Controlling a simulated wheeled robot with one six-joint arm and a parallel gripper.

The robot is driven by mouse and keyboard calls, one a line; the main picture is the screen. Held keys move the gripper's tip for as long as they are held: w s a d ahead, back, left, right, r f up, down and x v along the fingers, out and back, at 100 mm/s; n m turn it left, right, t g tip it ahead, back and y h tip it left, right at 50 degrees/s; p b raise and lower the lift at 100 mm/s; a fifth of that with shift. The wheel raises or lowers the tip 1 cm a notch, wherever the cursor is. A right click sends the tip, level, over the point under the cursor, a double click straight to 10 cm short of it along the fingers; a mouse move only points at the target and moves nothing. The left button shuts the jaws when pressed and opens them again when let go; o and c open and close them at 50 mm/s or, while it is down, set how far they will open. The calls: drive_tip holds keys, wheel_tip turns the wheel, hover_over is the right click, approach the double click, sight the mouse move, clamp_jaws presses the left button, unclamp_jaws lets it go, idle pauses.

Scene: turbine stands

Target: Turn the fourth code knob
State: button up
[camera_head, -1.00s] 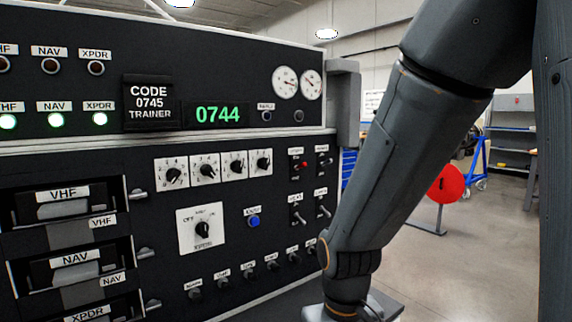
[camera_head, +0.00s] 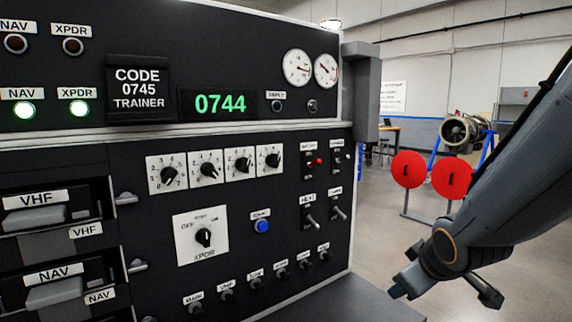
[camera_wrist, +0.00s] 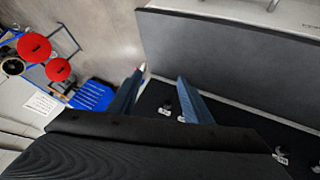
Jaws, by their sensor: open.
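The fourth code knob (camera_head: 272,160) is a black pointer knob on a white square plate, at the right end of the row of code knobs on the black panel. The green display (camera_head: 220,104) reads 0744. The placard (camera_head: 139,89) beside it reads CODE 0745 TRAINER. My gripper (camera_head: 402,283) is to the right of and below the knob, in front of the panel's right edge, touching nothing. In the wrist view its two blue fingers (camera_wrist: 160,92) stand apart and empty. The code knobs cannot be made out in the wrist view.
Below the code knobs are the XPDR rotary knob (camera_head: 204,238), a blue button (camera_head: 262,226) and toggle switches (camera_head: 312,218). A grey block (camera_head: 361,92) juts out at the panel's upper right. Red discs (camera_head: 452,178) stand beyond, over open floor.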

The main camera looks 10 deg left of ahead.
drive_tip(key=w+a+r+n+t+y, duration=0.45)
drive_tip(key=a+r+n, duration=0.25)
drive_tip(key=a+r, duration=0.35)
drive_tip(key=n+y, duration=0.8)
approach(277, 162)
drive_tip(key=x, duration=0.2)
drive_tip(key=shift+g, duration=0.35)
drive_tip(key=shift+r+p+x, duration=0.2)
drive_tip(key=shift+p+x, duration=0.3)
drive_tip(key=shift+x, duration=3.05)
drive_tip(key=shift+d, duration=0.1)
drive_tip(key=c, duration=1.1)
drive_tip(key=shift+o, duration=0.2)
